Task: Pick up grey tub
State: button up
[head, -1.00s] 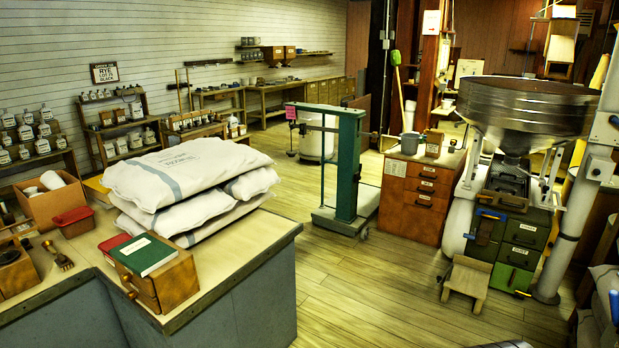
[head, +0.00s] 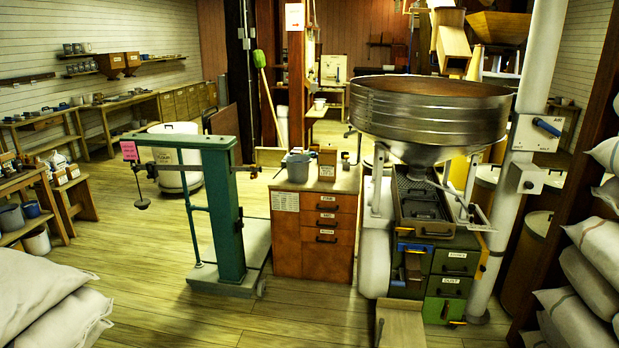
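A grey tub (head: 297,166) stands on top of the orange-brown drawer cabinet (head: 330,188), near its left back part, in the middle of the head view. Some light items seem to stick up from it, too small to tell. Another grey tub-like pot (head: 10,217) sits on the low shelf at the left edge, beside a blue one. My gripper is not in view.
A green platform scale (head: 228,215) stands just left of the cabinet. A large metal hopper (head: 428,110) over green drawers (head: 455,262) stands to its right. White sacks (head: 40,295) fill the lower left, with more at the right edge.

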aim_at(297, 165)
jog(key=i+u, duration=0.2)
jog(key=i, duration=0.4)
jog(key=i+u, duration=0.2)
jog(key=i, duration=0.45)
jog(key=i+l+u, duration=0.25)
jog(key=i, duration=0.35)
jog(key=i+z, duration=0.2)
jog(key=i, duration=0.45)
jog(key=i+z, duration=0.25)
jog(key=i, duration=0.35)
jog(key=i+j+z, duration=0.2)
jog(key=i, duration=0.4)
jog(key=i+l+u, duration=0.1)
jog(key=i, duration=0.45)
jog(key=i+l+u, duration=0.15)
jog(key=i, duration=0.4)
